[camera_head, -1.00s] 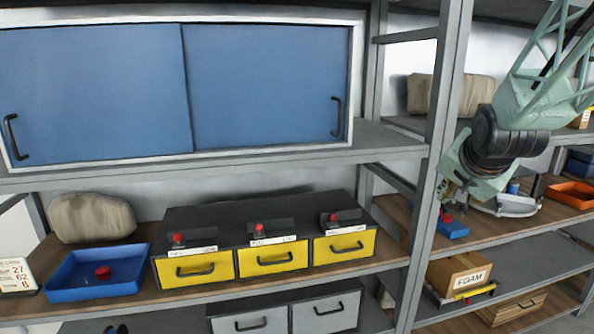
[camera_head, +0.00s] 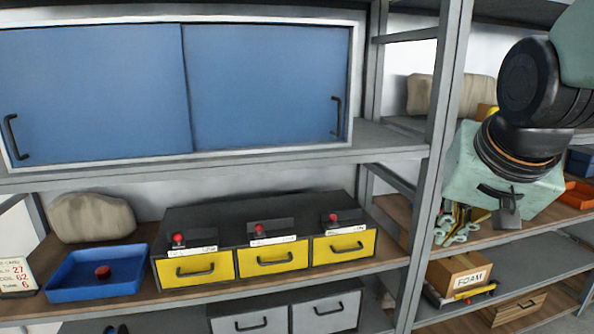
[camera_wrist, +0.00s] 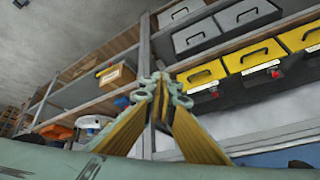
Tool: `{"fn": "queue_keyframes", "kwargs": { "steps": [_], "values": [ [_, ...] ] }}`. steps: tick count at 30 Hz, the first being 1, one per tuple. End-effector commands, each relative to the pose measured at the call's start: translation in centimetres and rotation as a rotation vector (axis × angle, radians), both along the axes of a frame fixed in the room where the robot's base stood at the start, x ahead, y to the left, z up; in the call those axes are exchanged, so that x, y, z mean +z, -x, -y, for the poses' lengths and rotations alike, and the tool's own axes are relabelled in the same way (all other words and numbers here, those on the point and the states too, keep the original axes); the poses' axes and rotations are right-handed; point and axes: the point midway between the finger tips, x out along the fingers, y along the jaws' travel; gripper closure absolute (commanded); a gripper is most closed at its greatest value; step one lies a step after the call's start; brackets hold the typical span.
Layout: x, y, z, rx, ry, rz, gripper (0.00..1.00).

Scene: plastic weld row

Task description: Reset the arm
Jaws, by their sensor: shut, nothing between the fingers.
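My gripper (camera_head: 460,224) hangs at the right of the head view, in front of the right-hand shelf bay, with the pale green wrist and black joints above it. In the wrist view my gripper (camera_wrist: 161,82) points ahead with its fingertips together and nothing between them. Its fingers have yellow-brown inner sides. It is apart from the shelves and touches nothing that I can see.
Yellow drawers (camera_head: 269,257) with red knobs above them stand left of a grey upright (camera_head: 432,180). A blue tray (camera_head: 75,290) holds a red piece. A FOAM box (camera_head: 460,273) sits low right. Blue sliding doors (camera_head: 265,85) fill the upper left.

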Motion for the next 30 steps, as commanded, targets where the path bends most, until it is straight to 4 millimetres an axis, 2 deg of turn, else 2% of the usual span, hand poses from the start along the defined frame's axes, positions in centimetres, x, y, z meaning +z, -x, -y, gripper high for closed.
{"fn": "queue_keyframes", "kwargs": {
  "steps": [9, 21, 27, 30],
  "values": [
    [-0.1, 7.6, -2.8, 0.124, 0.038, -0.084, 1.00],
    [-1.0, 17.3, -5.4, 0.288, 0.076, -0.190, 1.00],
    [-1.6, 21.1, -6.2, 0.355, 0.090, -0.232, 1.00],
    [-1.8, 22.3, -6.4, 0.376, 0.093, -0.243, 1.00]
  ]
}}
